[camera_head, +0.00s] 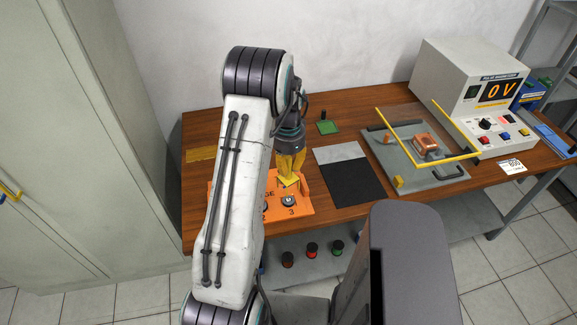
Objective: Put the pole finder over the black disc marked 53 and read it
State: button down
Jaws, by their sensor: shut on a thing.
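My gripper (289,176), with yellow fingers, points down over the right part of an orange board (301,209). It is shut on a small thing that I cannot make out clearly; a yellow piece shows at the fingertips. I cannot tell whether this is the pole finder. A small round grey piece with a dark centre (289,201) sits on the board just below the fingertips, near a printed 3. My arm hides the board's left part. I can make out no disc marked 53.
A green pad (328,128) with a black upright piece stands behind. A grey and black mat (350,178) lies right of the board. Further right are a grey plate (405,160) under a yellow frame (455,145) and a magnetizer (470,85) showing 0 V. Spools sit on the lower shelf.

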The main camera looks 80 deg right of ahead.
aim_at(288, 178)
dwell(0.6)
jog(key=shift+f+b, duration=2.4)
jog(key=shift+f, duration=0.3)
dwell(1.0)
jog(key=shift+r+p, duration=1.75)
jog(key=shift+r, duration=1.25)
